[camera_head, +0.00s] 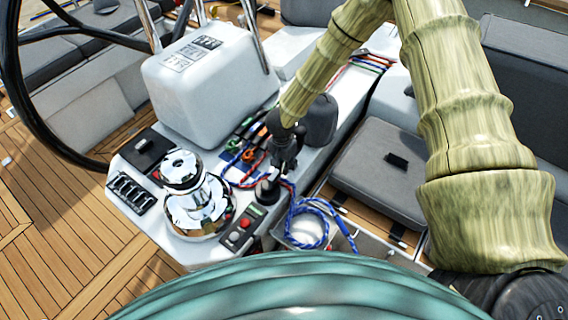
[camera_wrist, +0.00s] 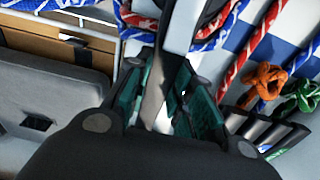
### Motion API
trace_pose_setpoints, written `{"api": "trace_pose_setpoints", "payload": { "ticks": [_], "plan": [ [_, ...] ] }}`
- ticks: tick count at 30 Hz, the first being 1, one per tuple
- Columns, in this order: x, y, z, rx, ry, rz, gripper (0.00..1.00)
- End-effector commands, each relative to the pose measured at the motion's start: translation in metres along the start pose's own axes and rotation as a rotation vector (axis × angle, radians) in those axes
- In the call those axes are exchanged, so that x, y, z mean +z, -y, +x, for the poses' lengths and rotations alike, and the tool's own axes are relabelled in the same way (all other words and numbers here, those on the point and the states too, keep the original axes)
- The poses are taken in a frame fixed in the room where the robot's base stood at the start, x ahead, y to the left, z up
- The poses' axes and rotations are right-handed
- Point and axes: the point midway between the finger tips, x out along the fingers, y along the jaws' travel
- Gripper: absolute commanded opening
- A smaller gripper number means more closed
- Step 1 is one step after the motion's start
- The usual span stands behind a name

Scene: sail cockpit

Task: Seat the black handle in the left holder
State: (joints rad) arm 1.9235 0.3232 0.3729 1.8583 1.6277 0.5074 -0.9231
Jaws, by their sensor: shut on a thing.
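My gripper (camera_head: 284,158) is low over the console, right of the chrome winch (camera_head: 198,203). In the wrist view its teal finger pads (camera_wrist: 165,92) are shut around the black handle, whose shiny grey-looking shaft (camera_wrist: 154,98) shows between them. Its dark part runs up toward the top edge of that view. In the head view a black rounded piece (camera_head: 268,190) shows just below the fingers; I cannot tell whether it is the handle's end or a fitting on the console. I cannot make out the left holder for certain.
A switch panel (camera_head: 238,232) is in front. A grey cushion (camera_head: 383,170) lies right, and the steering wheel (camera_head: 22,90) stands left.

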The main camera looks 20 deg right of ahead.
Motion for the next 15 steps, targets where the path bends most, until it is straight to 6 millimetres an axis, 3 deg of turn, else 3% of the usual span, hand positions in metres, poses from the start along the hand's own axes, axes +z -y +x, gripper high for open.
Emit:
{"api": "trace_pose_setpoints", "payload": {
  "ticks": [15],
  "plan": [
    [0.0003,0.0002,0.0037,0.000,0.000,0.000,0.00]
  ]
}}
